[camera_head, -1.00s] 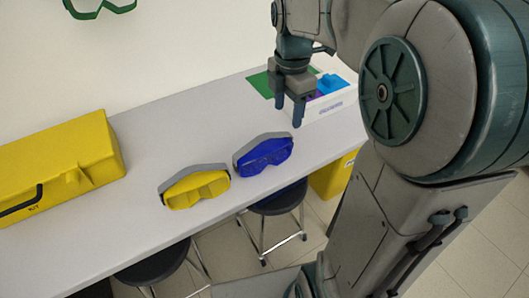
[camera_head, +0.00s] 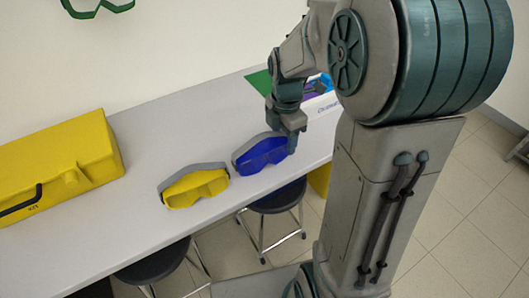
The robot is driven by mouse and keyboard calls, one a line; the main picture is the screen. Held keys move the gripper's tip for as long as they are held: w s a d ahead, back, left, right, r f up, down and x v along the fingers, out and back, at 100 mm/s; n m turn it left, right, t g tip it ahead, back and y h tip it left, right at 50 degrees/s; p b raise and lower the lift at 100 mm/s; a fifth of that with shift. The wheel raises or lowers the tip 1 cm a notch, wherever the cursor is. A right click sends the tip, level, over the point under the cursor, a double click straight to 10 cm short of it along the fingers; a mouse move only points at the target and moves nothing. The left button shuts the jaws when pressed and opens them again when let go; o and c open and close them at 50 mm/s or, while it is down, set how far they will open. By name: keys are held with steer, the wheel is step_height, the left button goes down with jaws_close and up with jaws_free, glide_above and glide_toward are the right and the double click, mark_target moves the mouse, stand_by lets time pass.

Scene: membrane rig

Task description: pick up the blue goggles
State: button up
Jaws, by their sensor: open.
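The blue goggles (camera_head: 260,156) with a grey strap lie on the grey-white table, right of the yellow goggles (camera_head: 196,187). My gripper (camera_head: 291,146) points down at the right end of the blue goggles and overlaps that end in the picture. I cannot tell whether its fingers touch them. The jaws are open, and nothing shows between them. The arm hides part of what lies behind it.
A yellow case (camera_head: 60,165) stands on the left of the table (camera_head: 130,215). A green sheet (camera_head: 260,82) and a white box (camera_head: 322,104) with coloured things are at the back right. Dark stools (camera_head: 278,197) stand below the front edge.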

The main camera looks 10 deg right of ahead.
steer(key=c, duration=0.9)
steer(key=shift+r, duration=0.15)
steer(key=shift+r, duration=0.25)
steer(key=r, duration=0.4)
steer(key=shift+s+d, duration=0.3)
steer(key=shift+s, duration=0.05)
steer(key=s+d+r+p, duration=0.3)
steer(key=s+d+r, duration=0.3)
steer(key=r, duration=0.6)
steer(key=s, duration=0.2)
steer(key=shift+s+p, duration=0.35)
steer(key=shift+s, duration=0.05)
steer(key=shift+d+r, duration=0.1)
